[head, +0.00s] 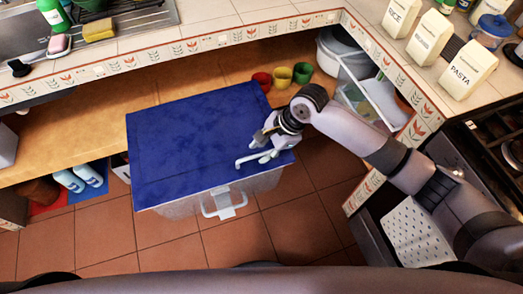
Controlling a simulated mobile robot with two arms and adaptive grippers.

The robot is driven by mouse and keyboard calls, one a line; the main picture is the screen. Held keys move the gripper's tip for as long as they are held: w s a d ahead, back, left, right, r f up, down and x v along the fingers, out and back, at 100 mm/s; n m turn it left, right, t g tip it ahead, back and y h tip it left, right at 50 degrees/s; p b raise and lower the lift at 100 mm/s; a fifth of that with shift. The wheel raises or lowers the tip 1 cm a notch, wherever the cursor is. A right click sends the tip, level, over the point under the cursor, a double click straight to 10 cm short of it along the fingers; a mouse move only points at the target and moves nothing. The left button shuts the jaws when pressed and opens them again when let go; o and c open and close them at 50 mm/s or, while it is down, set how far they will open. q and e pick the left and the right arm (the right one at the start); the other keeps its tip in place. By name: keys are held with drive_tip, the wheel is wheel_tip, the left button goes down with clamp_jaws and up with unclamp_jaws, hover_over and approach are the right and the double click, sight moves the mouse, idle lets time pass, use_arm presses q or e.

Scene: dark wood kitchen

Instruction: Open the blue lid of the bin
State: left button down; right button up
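The bin (180,208) is a clear plastic box on the tiled floor, with a white handle (222,204) on its front wall. Its flat blue lid (185,140) covers the top and looks closed. My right gripper (252,148) is over the lid's right part, close to its surface. Its fingers look apart, with blue lid showing between them and nothing held. I cannot tell whether they touch the lid. My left gripper is not in view.
A wooden shelf (75,135) runs behind the bin, with red, yellow and green cups (282,76) on it. A tiled counter (215,22) is above. Floor (150,245) in front of the bin is clear.

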drive_tip(key=shift+a+f, duration=0.25)
drive_tip(key=shift+f, duration=0.35)
drive_tip(key=shift+c, duration=0.6)
clamp_jaws()
